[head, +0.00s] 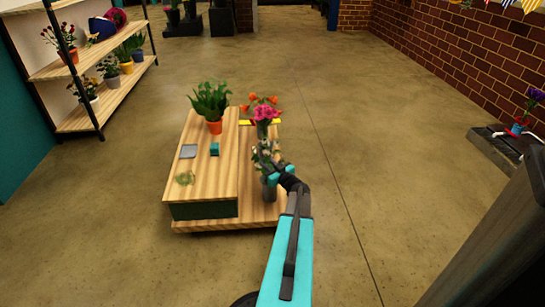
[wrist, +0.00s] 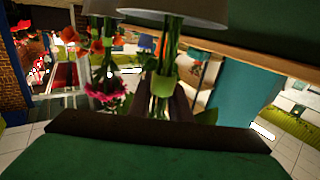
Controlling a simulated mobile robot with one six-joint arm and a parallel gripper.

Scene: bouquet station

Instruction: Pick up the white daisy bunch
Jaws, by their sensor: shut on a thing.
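The white daisy bunch (head: 265,154) is above a grey vase (head: 269,191) on the low right part of the wooden stand. My gripper (head: 278,171) is at the bunch from the right, just over the vase. In the wrist view, which looks upside down, green stems (wrist: 168,62) run between my dark fingers (wrist: 168,105), which are shut on them. A pale vase (wrist: 180,10) shows at the stems' other end. I cannot tell how far the stems sit inside it. The white blooms are mostly hidden in the wrist view.
A pink bunch (head: 266,112) and orange flowers (head: 250,101) stand close behind. A potted green plant (head: 211,100), a grey square (head: 188,151) and a small teal block (head: 214,149) are on the wooden top (head: 203,178). A plant shelf (head: 118,92) is at left.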

